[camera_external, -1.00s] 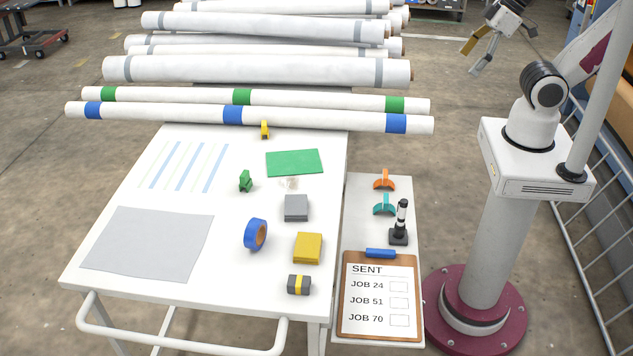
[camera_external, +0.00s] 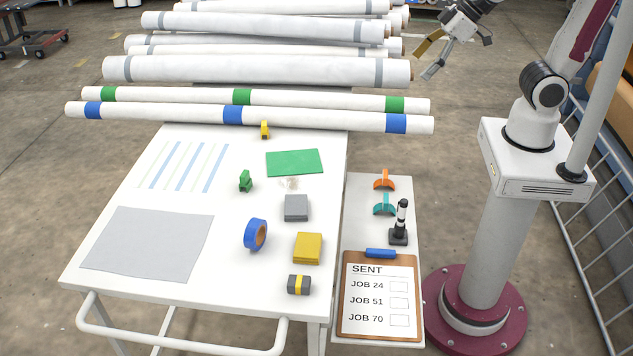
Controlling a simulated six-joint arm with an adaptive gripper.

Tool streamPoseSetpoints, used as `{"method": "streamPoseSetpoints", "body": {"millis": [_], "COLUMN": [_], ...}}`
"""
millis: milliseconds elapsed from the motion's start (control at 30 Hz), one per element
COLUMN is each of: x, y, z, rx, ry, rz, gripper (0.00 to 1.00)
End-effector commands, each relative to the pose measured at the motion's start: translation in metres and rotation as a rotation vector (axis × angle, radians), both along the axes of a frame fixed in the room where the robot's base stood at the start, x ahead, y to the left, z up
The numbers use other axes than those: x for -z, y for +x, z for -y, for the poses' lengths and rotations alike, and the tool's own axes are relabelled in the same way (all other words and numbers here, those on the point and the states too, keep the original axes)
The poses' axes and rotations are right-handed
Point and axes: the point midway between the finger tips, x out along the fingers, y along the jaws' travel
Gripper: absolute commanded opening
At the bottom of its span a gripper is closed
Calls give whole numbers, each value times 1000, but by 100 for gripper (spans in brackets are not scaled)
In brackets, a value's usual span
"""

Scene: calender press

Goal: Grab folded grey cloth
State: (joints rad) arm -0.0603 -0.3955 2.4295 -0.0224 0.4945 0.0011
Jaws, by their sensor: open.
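The folded grey cloth (camera_external: 296,208) is a small, thick grey square lying on the right part of the white table, above the yellow folded cloth (camera_external: 307,247) in the picture. My gripper (camera_external: 431,57) is open and empty, high up at the top right, well away from the grey cloth and off the table's right side. No part of the grey cloth is hidden.
A blue tape roll (camera_external: 255,235) stands left of the cloths. A large flat grey sheet (camera_external: 147,244) lies at the left. A green sheet (camera_external: 294,163) lies behind the grey cloth. A black-and-white stamp (camera_external: 399,224) and a clipboard (camera_external: 378,296) are on the side table.

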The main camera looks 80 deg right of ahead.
Motion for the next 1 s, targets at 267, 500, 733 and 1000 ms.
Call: {"method": "streamPoseSetpoints", "body": {"millis": [267, 500, 733, 1000], "x": [18, 37, 59, 90], "y": [52, 93, 129, 167], "z": [-14, -29, -45, -65], "rx": [-36, -67, -97, -134], "ry": [-3, 0, 3, 10], "rz": [47, 91, 133, 184], "gripper": [90, 90, 90, 90]}}
